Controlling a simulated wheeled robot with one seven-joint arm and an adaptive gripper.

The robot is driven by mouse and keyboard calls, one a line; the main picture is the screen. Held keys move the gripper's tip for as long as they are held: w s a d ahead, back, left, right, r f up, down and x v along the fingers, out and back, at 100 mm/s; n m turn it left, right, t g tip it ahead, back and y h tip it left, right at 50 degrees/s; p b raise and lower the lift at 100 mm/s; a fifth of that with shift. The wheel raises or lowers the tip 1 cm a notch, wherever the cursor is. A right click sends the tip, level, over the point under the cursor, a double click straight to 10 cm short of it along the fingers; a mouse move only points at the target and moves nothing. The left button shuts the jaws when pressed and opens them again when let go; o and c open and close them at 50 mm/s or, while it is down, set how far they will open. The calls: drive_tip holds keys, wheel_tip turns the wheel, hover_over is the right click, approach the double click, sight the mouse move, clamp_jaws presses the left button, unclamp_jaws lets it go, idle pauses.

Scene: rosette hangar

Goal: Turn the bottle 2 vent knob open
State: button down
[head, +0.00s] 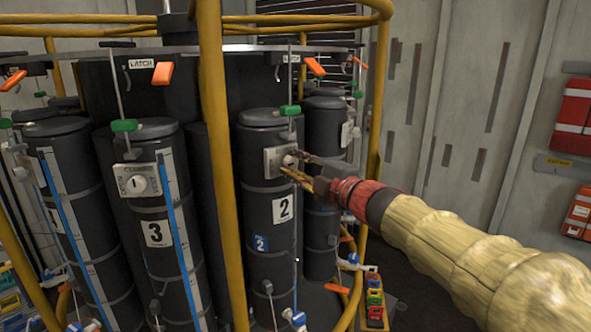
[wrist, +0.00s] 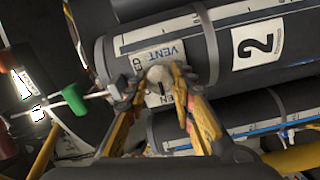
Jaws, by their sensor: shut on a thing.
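Bottle 2 (head: 266,215) is a dark upright cylinder with a white number 2 label, right of a yellow post in the head view. Its vent knob (wrist: 159,76) is pale and round, on a plate (head: 272,163) near the top of the bottle. My gripper (head: 292,163) reaches in from the right and is shut on the knob. In the wrist view its yellow fingers lie on both sides of the knob (head: 288,160). "VENT" and parts of other lettering show around the knob; the fingers partly cover the plate, and I cannot tell the knob's exact setting.
A yellow post (head: 215,150) stands just left of bottle 2. Bottle 3 (head: 155,210) has a similar knob (head: 136,184). A green handle (head: 290,110) hangs just above the bottle 2 plate, and it also shows in the wrist view (wrist: 75,99). Another yellow post (head: 377,100) stands beyond my gripper.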

idle(0.4)
drive_tip(key=c, duration=1.5)
unclamp_jaws()
drive_tip(key=v, duration=1.2)
